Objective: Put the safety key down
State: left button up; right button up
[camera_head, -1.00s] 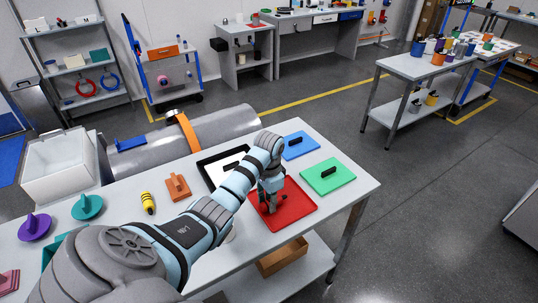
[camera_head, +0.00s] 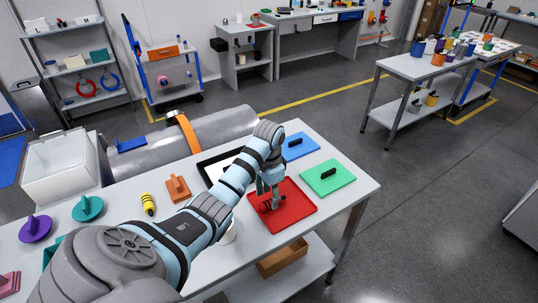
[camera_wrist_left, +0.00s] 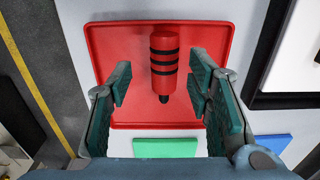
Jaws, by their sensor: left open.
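The safety key appears to be the red cylinder with black bands (camera_wrist_left: 163,58) and a dark tip. It is on the red tray (camera_wrist_left: 220,42), and the wrist view shows it between and beyond my fingers, apart from both. In the head view the key (camera_head: 265,207) is small and partly covered by the gripper, on the left part of the red tray (camera_head: 298,208). My left gripper (camera_head: 271,203) points down over the tray, open and empty; its two fingers spread wide in the wrist view (camera_wrist_left: 162,90). My right gripper is not in view.
A green board (camera_head: 345,178) and a blue board (camera_head: 308,151) with black handles lie beyond the tray. A black-framed white panel (camera_head: 207,165) is partly behind my arm. The table's right corner is clear.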

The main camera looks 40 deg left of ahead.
aim_at(269, 203)
pick_arm(q)
notch_tip(269, 203, up, 9)
jog(key=p, duration=0.4)
jog(key=shift+f+p, duration=0.15)
jog(key=shift+p, duration=0.2)
jog(key=shift+f, duration=0.15)
